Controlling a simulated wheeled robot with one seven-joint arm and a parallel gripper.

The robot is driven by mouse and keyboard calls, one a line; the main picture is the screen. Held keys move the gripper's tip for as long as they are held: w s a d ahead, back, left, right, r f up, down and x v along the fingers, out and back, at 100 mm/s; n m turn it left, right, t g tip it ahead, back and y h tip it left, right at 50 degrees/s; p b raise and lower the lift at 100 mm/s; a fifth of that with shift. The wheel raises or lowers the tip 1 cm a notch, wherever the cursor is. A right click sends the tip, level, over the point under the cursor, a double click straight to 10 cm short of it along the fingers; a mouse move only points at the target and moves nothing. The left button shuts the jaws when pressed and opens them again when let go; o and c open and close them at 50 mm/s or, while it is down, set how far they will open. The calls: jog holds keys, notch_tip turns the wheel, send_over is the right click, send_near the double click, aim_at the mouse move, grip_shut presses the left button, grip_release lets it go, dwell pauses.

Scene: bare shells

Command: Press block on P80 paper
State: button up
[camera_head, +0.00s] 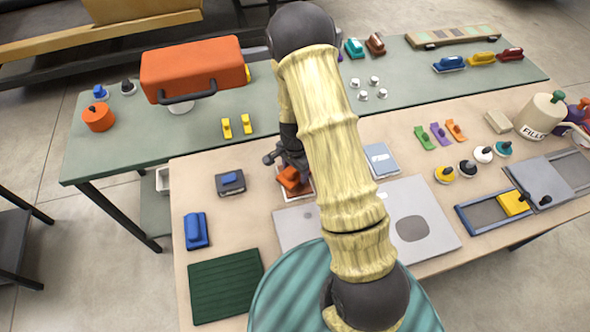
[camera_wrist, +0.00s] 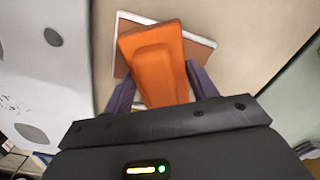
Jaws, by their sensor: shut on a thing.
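An orange block (camera_head: 290,179) is held between the fingers of my gripper (camera_head: 285,160), partly hidden by my arm in the head view. In the wrist view the orange block (camera_wrist: 155,60) sits between the two purple-grey fingers of my gripper (camera_wrist: 160,90). Directly under it is a brown, white-edged square sheet (camera_wrist: 200,50); its white edge also shows in the head view (camera_head: 290,200). The block lies over the sheet, turned slightly against it; whether they touch is not clear. No P80 label is readable.
A blue block (camera_head: 197,230) and green ribbed mat (camera_head: 225,286) lie front left. A grey panel (camera_head: 440,225) lies right of my arm.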

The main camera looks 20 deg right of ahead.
jog(key=shift+r+p, duration=2)
jog(key=shift+r, duration=0.75)
jog(key=shift+w, duration=0.1)
jog(key=shift+f, duration=0.1)
jog(key=shift+d+f+n, duration=0.1)
jog(key=shift+f+n, duration=0.25)
jog(key=shift+n, duration=0.45)
jog(key=f+n, duration=0.1)
jog(key=n, duration=0.1)
jog(key=f+n, duration=0.1)
jog(key=n, duration=0.2)
jog(key=shift+w+f, duration=0.2)
jog(key=n, duration=0.1)
jog(key=f+n, duration=0.1)
jog(key=n, duration=0.1)
jog(key=f+n, duration=0.1)
jog(key=n, duration=0.1)
jog(key=shift+w+b, duration=0.3)
jog(key=shift+b, duration=0.05)
